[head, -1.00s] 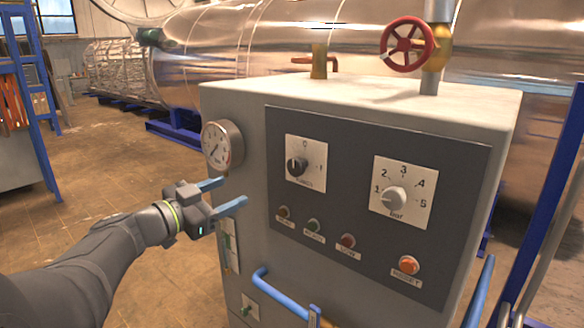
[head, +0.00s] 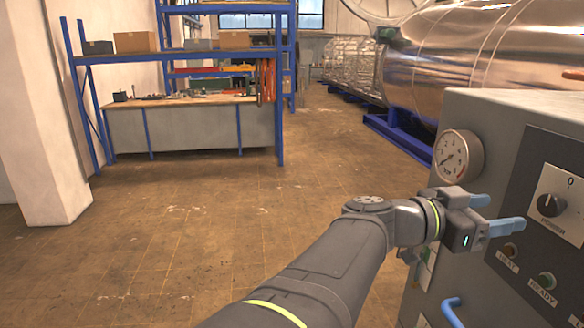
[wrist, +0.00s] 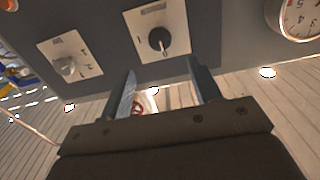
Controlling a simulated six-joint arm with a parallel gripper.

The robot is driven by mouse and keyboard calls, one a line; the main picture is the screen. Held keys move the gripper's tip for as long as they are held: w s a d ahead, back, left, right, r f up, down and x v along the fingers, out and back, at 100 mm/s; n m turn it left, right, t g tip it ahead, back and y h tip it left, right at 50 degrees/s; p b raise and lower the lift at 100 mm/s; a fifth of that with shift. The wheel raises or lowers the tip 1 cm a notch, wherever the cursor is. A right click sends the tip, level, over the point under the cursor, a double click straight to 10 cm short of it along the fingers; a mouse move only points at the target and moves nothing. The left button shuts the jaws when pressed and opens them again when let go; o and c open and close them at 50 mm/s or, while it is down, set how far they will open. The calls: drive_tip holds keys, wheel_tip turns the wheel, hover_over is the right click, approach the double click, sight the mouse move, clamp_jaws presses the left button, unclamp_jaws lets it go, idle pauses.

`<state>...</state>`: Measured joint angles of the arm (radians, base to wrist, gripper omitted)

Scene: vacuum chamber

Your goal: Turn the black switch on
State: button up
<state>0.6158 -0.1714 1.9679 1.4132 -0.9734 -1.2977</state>
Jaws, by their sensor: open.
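The black switch (head: 551,205) is a round knob on a white plate marked POWER, with a 0 above it, at the right edge of the head view. Its pale pointer line points up toward the 0. In the wrist view, which is upside down, the black switch (wrist: 160,40) lies beyond my fingertips, roughly in line with the gap between them. My gripper (head: 502,212) is open and empty, its two blue fingers pointing at the panel just left of the switch. The fingers do not touch the switch.
The switch sits on a dark panel (head: 518,205) of a grey cabinet. A blue handle (head: 452,312) sticks out lower down. The bar dial (wrist: 68,66) shows in the wrist view. Open floor lies left.

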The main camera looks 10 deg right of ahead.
sight(546, 206)
drive_tip(key=d, duration=1.2)
drive_tip(key=shift+d, duration=0.3)
drive_tip(key=c, duration=0.9)
drive_tip(key=shift+c, duration=0.2)
